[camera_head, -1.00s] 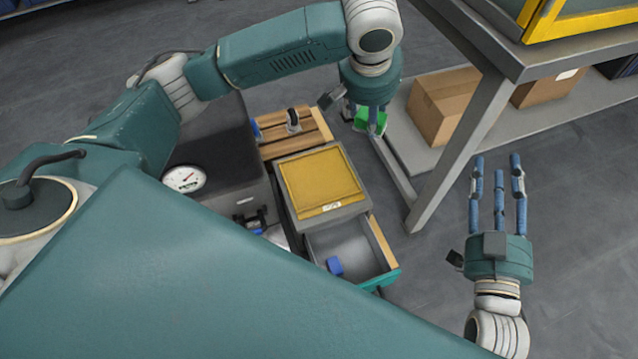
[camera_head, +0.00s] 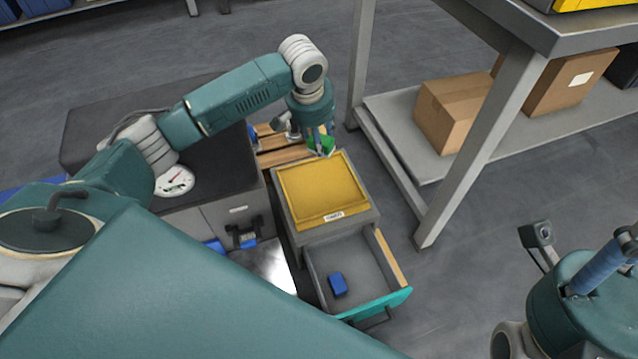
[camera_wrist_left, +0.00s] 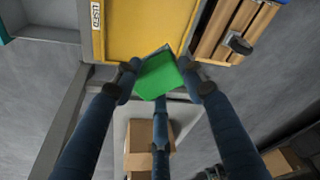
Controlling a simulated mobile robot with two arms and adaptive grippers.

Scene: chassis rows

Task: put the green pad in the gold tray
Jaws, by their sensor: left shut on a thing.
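The green pad (camera_head: 317,143) is held in my left gripper (camera_head: 322,152), just beyond the far edge of the gold tray (camera_head: 322,190). In the left wrist view, the fingers (camera_wrist_left: 158,85) are shut on the green pad (camera_wrist_left: 158,76), which is tilted and overlaps the edge of the gold tray (camera_wrist_left: 140,28). Whether the pad touches the tray is unclear. The tray lies on top of a grey drawer cabinet and looks empty. My right gripper (camera_head: 603,268) is partly cut off at the lower right, so its opening does not show.
A drawer (camera_head: 378,312) below the tray is open, with a blue block (camera_head: 338,284) inside. Wooden slats (camera_head: 280,150) lie behind the cabinet. A dark machine with a gauge (camera_head: 174,181) stands left. A bench with cardboard boxes (camera_head: 455,112) stands right. The floor between is clear.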

